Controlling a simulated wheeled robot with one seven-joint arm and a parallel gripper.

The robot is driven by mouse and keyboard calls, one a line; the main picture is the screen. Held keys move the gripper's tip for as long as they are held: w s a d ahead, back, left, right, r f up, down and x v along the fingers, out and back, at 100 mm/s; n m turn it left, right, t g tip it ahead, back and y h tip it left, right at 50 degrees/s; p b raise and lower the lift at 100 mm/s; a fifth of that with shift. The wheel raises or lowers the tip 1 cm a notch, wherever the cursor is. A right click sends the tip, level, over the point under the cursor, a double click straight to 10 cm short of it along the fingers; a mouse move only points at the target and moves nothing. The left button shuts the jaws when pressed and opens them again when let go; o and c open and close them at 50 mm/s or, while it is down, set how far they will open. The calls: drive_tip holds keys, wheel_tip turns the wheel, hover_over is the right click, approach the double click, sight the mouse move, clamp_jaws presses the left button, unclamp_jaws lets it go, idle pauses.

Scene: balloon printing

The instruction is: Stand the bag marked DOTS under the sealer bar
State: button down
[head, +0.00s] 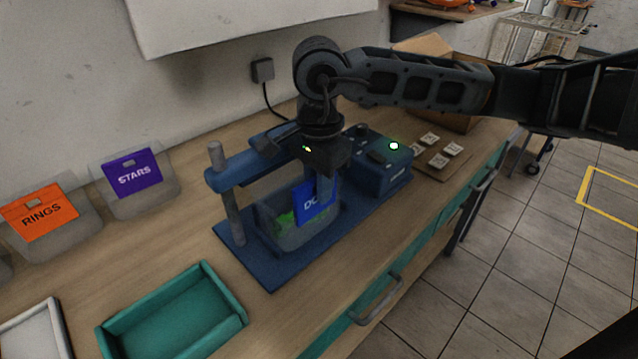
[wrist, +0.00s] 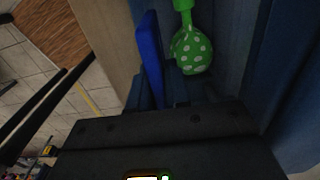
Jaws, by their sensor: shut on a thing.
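The bag marked DOTS (head: 272,218) is a clear pouch with a blue label (head: 306,203) and green contents; my gripper partly covers the lettering. It stands upright on the blue base of the sealer (head: 262,270), below the blue sealer bar (head: 240,168). My gripper (head: 325,185) comes down from above and is shut on the bag's upper part by the label. In the wrist view the blue label (wrist: 150,55) shows edge-on beside a green balloon with white dots (wrist: 192,50). The fingertips are hard to make out there.
Bags marked STARS (head: 137,190) and RINGS (head: 45,225) stand at the left along the wall. An empty teal tray (head: 175,315) and a white tray (head: 35,335) lie in front. The sealer's control box (head: 385,165) has a lit green lamp. A cardboard box (head: 425,45) stands behind my arm.

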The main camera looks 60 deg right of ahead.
drive_tip(key=c, duration=1)
unclamp_jaws()
drive_tip(key=shift+r+b, duration=0.7)
drive_tip(key=shift+r, duration=3.2)
